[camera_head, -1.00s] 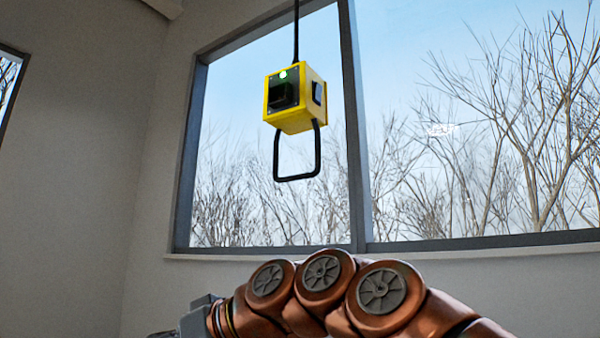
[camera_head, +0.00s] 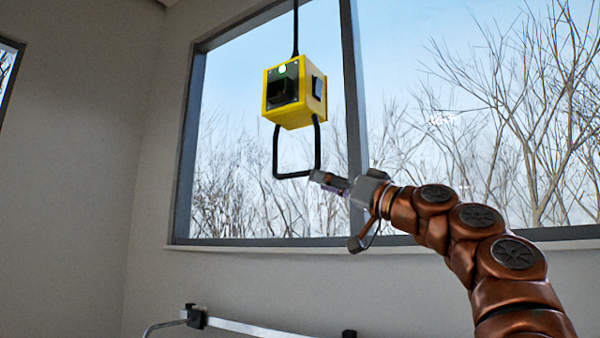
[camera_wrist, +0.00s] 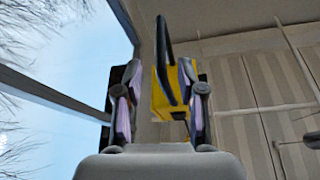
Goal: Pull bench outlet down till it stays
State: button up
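The bench outlet is a yellow box (camera_head: 293,92) with a dark front face and a lit white-green spot, hanging from a black cord in front of the window. A black loop handle (camera_head: 276,155) hangs below it. My gripper (camera_head: 317,177) is at the lower right corner of the loop; the head view does not show whether they touch. In the wrist view my gripper (camera_wrist: 158,75) has its two fingers apart. The yellow box (camera_wrist: 157,102) shows between and beyond them, with the black handle (camera_wrist: 163,50) nearer the right finger. Nothing appears clamped.
A window with a dark frame (camera_head: 357,120) stands behind the outlet, with bare trees outside. A metal rail (camera_head: 260,330) with black fittings runs along the bottom of the head view. The air left of the outlet is clear.

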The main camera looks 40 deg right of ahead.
aim_at(300, 174)
jog(key=p+x, duration=0.3)
jog(key=x, duration=0.4)
jog(key=shift+w, duration=0.1)
grip_shut()
dwell(0.6)
